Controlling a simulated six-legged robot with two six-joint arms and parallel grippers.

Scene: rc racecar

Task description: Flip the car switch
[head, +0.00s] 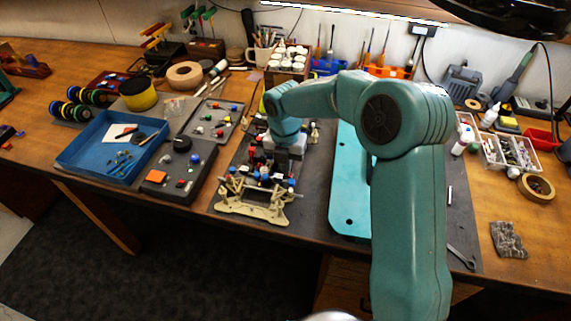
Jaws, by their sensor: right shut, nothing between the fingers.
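The RC car (250,208) is an open chassis with a cream front end and dark middle. It sits on a dark mat in the middle of the bench. My right gripper (279,167) points down over the rear half of the car, shut with nothing between its fingers. I cannot tell if it touches the car. Small red, blue and white parts show just in front of it. The car switch cannot be made out; the gripper and arm hide part of the car. My left gripper is not in view.
A teal plate (348,205) lies right of the car, partly behind my arm. A dark box with knobs (180,168) and a blue tray (78,158) are to the left. Tool racks and small jars (287,62) stand behind.

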